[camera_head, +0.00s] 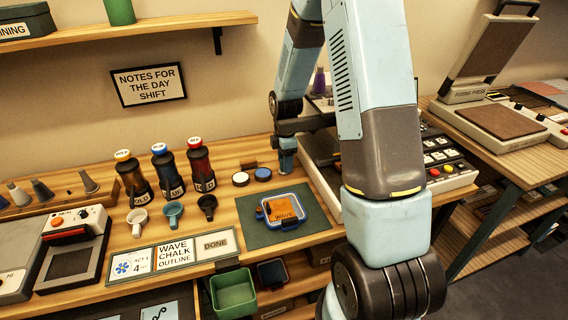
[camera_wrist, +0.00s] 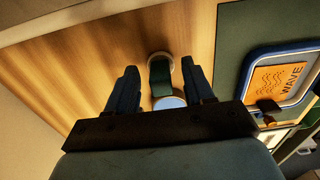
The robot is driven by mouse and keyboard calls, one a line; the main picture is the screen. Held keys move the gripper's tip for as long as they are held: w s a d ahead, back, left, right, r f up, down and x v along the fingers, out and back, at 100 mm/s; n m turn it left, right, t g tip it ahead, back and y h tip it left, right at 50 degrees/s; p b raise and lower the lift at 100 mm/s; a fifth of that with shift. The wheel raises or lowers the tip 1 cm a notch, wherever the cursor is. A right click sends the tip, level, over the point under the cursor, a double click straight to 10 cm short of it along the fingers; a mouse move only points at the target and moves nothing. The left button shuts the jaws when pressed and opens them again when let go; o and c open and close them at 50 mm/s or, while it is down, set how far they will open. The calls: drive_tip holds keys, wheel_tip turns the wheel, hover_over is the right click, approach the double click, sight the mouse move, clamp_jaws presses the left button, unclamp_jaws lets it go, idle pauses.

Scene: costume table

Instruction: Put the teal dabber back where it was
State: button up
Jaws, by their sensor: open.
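My gripper (camera_head: 286,163) is low over the back of the table, beside the pots and behind the dark mat. In the wrist view its two fingers (camera_wrist: 160,88) are apart. A dark teal, block-like piece (camera_wrist: 161,78) shows between them without visible finger contact; it looks like the teal dabber, but I cannot tell for sure. It partly covers a pale round pot. Whether it stands on the table is hidden. The white-topped pot (camera_head: 240,179) and blue-topped pot (camera_head: 263,174) are left of my gripper; the blue one also shows in the wrist view (camera_wrist: 169,102).
Three bottles (camera_head: 162,172) stand left, with small white, teal (camera_head: 173,212) and black cups before them. The blue-rimmed WAVE tray (camera_head: 283,208) lies on the dark mat (camera_head: 318,223). A card strip (camera_head: 174,252) lies in front. A keyed console (camera_head: 445,165) is at right.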

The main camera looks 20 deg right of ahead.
wheel_tip(320, 180, up, 7)
drive_tip(key=shift+f, duration=0.15)
